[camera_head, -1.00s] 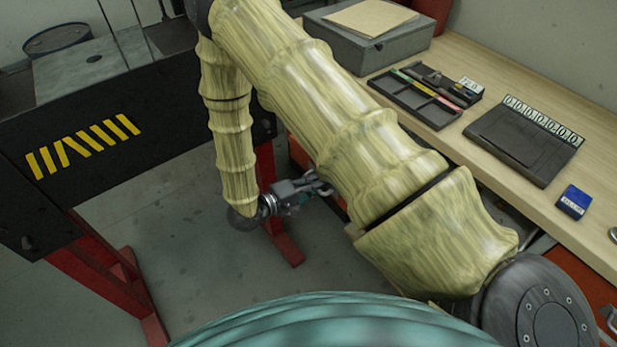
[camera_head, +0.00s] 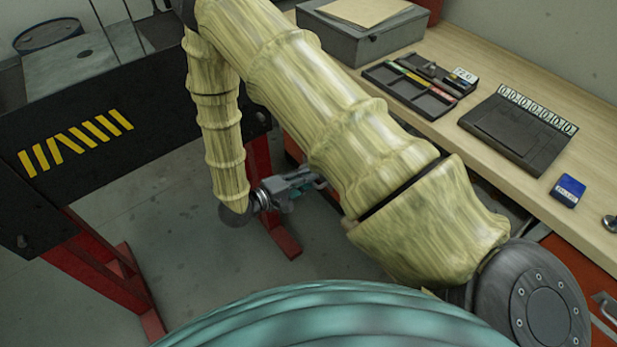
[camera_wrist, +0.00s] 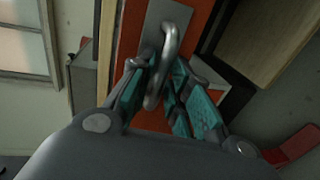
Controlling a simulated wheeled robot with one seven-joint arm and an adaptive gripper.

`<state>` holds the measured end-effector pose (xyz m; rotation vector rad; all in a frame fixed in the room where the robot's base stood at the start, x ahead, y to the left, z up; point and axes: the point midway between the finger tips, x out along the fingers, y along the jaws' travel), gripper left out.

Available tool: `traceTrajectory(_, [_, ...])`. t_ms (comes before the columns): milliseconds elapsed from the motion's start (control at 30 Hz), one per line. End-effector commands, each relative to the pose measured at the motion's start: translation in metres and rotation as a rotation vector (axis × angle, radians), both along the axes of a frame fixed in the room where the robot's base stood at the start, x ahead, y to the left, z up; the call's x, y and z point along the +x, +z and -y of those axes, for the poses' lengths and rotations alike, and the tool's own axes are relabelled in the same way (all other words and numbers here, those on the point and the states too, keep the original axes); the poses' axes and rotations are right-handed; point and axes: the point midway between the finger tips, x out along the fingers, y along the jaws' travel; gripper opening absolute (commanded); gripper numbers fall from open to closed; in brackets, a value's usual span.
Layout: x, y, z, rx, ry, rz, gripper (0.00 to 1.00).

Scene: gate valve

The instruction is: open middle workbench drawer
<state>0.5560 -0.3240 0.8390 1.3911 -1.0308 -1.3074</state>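An orange drawer front (camera_wrist: 130,32) of the workbench fills the middle of the wrist view. Its grey metal loop handle (camera_wrist: 168,48) stands out from a pale plate. My gripper (camera_wrist: 160,83) has its teal-padded fingers drawn inward on both sides of the handle's bar, and they appear shut on it. The exact contact is partly hidden. In the head view my gripper (camera_head: 318,181) reaches right toward the workbench front. My arm hides most of that front there, so the drawer's position in the stack and any opening cannot be told.
The wooden workbench top (camera_head: 475,75) carries a grey case (camera_head: 365,38), a black tray (camera_head: 412,88), a dark number-stamp box (camera_head: 515,135) and a blue box (camera_head: 567,191). A black panel on red legs (camera_head: 95,260) stands left. Grey floor lies between them.

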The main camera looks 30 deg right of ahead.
Motion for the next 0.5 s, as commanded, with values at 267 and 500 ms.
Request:
traceTrajectory(267, [-0.003, 0.010, -0.047, 0.001, 0.003, 0.001, 0.19])
traceTrajectory(500, [-0.007, 0.018, -0.085, 0.001, 0.002, 0.000, 0.19])
